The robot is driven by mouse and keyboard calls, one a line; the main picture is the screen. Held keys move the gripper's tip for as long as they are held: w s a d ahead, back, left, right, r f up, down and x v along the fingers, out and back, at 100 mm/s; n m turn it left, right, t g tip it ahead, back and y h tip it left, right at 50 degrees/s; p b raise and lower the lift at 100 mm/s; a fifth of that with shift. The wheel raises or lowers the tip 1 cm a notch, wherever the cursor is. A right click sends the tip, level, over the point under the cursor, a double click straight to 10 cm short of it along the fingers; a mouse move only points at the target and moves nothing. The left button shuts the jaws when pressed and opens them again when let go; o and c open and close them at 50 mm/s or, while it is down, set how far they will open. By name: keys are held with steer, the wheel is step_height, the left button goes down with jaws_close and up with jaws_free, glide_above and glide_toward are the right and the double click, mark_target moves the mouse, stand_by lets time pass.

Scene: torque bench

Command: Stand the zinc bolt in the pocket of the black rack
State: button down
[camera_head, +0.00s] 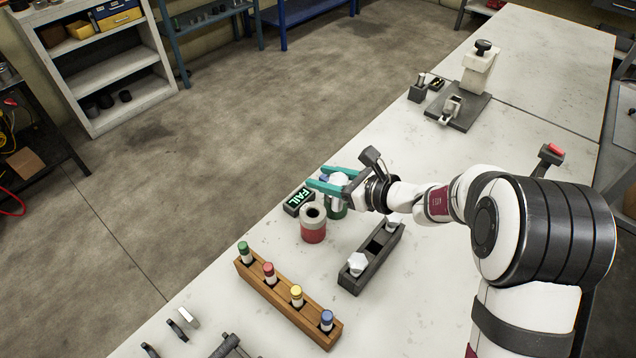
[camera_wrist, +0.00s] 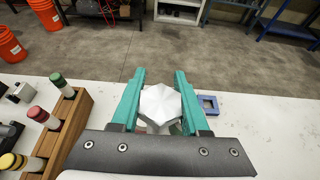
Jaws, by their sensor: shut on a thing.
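My gripper (camera_head: 332,182) is shut on a pale silver hex-head bolt (camera_head: 340,180), the zinc bolt. In the wrist view the bolt's six-sided head (camera_wrist: 160,103) faces up between the two teal fingers (camera_wrist: 158,98); its shank is mostly hidden. The black rack (camera_head: 351,284) lies on the bench nearer the camera. A similar hex-head bolt (camera_head: 357,263) stands at its near end, another pale head (camera_head: 394,221) shows at its far end, and a dark open pocket (camera_head: 375,247) lies between.
A red-and-grey cup (camera_head: 313,226) and a FAIL display (camera_head: 299,201) stand near the gripper. A wooden rack (camera_head: 290,300) of colour-capped vials is at lower left. A blue square frame (camera_wrist: 208,105) lies right of the fingers in the wrist view. The bench right of the black rack is clear.

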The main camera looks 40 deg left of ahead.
steer(key=w+d, duration=0.1)
steer(key=d, duration=0.9)
steer(key=shift+w, duration=0.1)
steer(key=shift+f, duration=2.85)
steer(key=shift+f, duration=0.15)
steer(key=shift+f, duration=0.35)
steer(key=shift+f, duration=0.45)
steer(key=shift+f, duration=0.25)
steer(key=shift+f, duration=0.3)
